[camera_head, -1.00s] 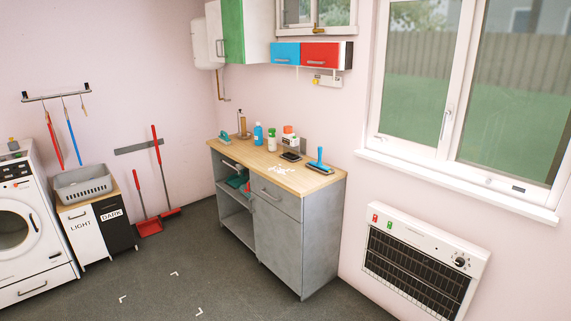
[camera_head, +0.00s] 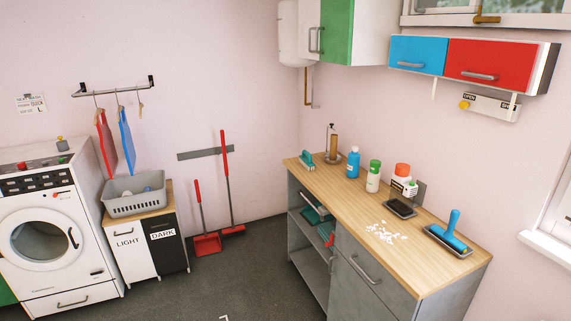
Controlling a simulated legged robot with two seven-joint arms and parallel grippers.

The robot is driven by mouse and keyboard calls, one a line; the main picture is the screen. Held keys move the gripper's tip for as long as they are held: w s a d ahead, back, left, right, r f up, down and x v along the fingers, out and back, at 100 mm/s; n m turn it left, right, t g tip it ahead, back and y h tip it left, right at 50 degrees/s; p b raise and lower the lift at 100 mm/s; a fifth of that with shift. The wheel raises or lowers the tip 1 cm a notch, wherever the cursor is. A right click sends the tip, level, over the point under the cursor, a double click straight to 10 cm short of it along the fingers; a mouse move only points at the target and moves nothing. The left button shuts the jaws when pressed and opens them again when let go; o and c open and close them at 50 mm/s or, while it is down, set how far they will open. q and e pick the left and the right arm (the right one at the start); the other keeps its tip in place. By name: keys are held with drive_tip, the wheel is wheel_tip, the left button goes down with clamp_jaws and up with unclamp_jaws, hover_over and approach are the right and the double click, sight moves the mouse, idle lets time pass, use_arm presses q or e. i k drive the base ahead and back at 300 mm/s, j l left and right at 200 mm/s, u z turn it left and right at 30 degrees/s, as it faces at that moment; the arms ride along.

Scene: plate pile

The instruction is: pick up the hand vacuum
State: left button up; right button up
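A red-and-white object (camera_head: 402,178) stands near the wall on the wooden counter (camera_head: 345,190), with a dark flat piece (camera_head: 400,208) in front of it. It may be the hand vacuum, but it is too small to tell for sure. A blue tool with an upright handle and a flat grey-edged base (camera_head: 450,238) lies at the counter's right end. White bits (camera_head: 385,232) are scattered on the counter. Neither of my grippers is in view.
A blue bottle (camera_head: 353,163), a green-and-white bottle (camera_head: 373,177) and a teal brush (camera_head: 306,161) stand on the counter. Wall cabinets (camera_head: 480,66) hang above it. A washing machine (camera_head: 45,235) and a grey basket (camera_head: 135,195) are left. The dark floor (camera_head: 225,275) before the counter is clear.

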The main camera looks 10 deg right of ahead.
sight(401, 199)
drive_tip(key=i+j, duration=0.1)
drive_tip(key=i, duration=0.5)
drive_tip(key=i+z, duration=0.1)
drive_tip(key=i, duration=0.55)
drive_tip(key=j, duration=0.1)
